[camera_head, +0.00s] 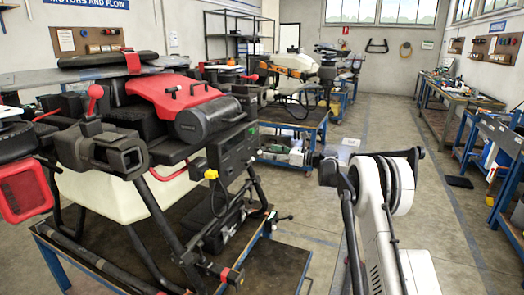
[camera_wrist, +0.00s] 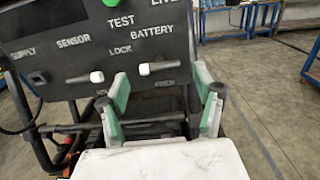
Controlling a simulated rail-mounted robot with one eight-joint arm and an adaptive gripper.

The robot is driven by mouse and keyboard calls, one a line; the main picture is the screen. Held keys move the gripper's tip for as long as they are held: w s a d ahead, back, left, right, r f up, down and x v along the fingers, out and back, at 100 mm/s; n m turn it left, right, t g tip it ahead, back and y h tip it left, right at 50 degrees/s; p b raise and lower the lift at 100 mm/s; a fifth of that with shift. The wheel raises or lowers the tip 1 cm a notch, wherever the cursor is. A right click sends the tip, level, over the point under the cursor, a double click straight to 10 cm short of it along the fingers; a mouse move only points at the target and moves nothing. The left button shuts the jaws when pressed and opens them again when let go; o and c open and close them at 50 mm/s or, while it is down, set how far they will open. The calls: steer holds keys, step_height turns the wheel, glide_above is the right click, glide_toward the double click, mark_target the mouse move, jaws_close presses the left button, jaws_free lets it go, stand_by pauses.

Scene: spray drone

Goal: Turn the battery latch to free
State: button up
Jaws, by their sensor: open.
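A dark control panel (camera_wrist: 75,40) fills the upper left of the wrist view, with white labels SUPPLY, SENSOR, TEST, LOCK and BATTERY. Under BATTERY is the battery latch (camera_wrist: 145,69), a dark lever whose white knob points left, on the LOCK side. A partly hidden label lies below its right end. A second, similar lever (camera_wrist: 97,76) sits to its left, its white knob pointing right. My gripper (camera_wrist: 163,92) is open and empty, its green-padded fingers either side of the battery latch in the picture. I cannot tell whether they touch it. The panel box (camera_head: 232,150) shows on the drone in the head view.
The red and black spray drone (camera_head: 150,110) stands on a blue-framed table (camera_head: 285,270) at left. A green button (camera_wrist: 115,3) is at the panel's top. Workbenches (camera_head: 450,105) line the right wall. Open floor lies right of the panel.

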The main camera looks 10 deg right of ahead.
mark_target(262, 150)
steer(key=shift+x, duration=2.35)
steer(key=c, duration=1.2)
steer(key=shift+c, duration=0.2)
